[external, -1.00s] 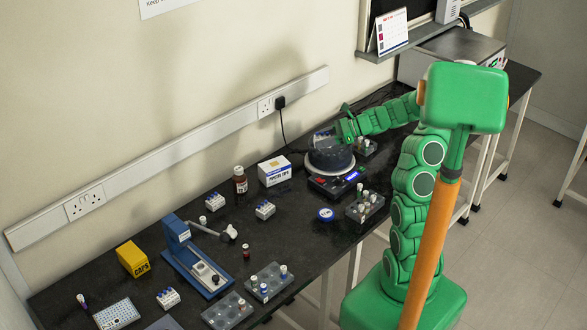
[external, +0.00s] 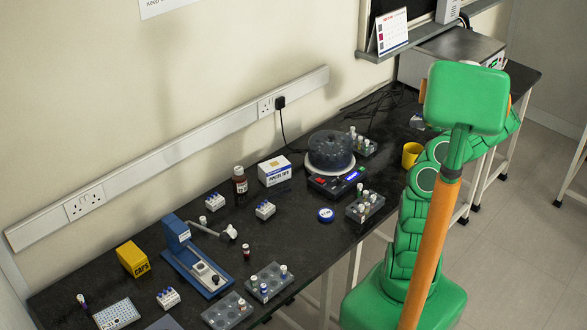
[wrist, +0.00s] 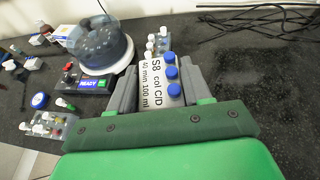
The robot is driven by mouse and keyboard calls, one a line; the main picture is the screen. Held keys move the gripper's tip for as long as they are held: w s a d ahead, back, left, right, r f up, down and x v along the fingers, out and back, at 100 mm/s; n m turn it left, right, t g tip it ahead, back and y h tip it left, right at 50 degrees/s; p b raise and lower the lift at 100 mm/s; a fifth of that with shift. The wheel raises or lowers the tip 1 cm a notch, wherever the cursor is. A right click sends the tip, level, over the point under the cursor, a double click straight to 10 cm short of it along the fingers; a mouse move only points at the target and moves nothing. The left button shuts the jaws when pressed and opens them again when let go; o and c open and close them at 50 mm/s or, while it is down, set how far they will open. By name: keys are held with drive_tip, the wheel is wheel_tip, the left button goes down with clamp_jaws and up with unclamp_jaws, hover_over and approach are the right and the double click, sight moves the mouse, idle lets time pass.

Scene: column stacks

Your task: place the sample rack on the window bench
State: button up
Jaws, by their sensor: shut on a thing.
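My gripper (wrist: 152,92) is shut on a small white rack with a printed label, "S8 col C/D" (wrist: 158,82), and three blue caps along its right side. I take it as the sample rack. The rack is over the black bench top (wrist: 270,95); the height gap is hard to tell. In the external view my gripper is hidden behind my green head; a small pale piece (external: 417,121) at its left edge may be the rack. The black bench (external: 300,235) runs along the wall; which stretch is the window bench I cannot tell.
A round dark drum device (external: 330,150), a grey vial rack (external: 362,147) and a yellow cup (external: 411,154) stand near the arm. Another vial rack (external: 365,206) is at the front edge. Black cables (wrist: 265,22) lie at the back. Bench right of the held rack is clear.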

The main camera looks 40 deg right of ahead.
drive_tip(key=s+d+m+h, duration=0.2)
drive_tip(key=s+d, duration=0.5)
drive_tip(key=s, duration=0.2)
drive_tip(key=shift+w+d+f, duration=1.05)
drive_tip(key=shift+d+f, duration=0.95)
drive_tip(key=shift+f, duration=0.4)
drive_tip(key=shift+w+d+f, duration=1.05)
drive_tip(key=shift+d+f, duration=0.9)
drive_tip(key=shift+f, duration=0.5)
drive_tip(key=shift+w+d+f, duration=1.05)
drive_tip(key=shift+d+f, duration=0.95)
drive_tip(key=shift+f, duration=0.4)
drive_tip(key=shift+w+d+f, duration=0.15)
drive_tip(key=shift+d+f, duration=0.1)
drive_tip(key=shift+f, duration=1.65)
drive_tip(key=shift+f, duration=0.1)
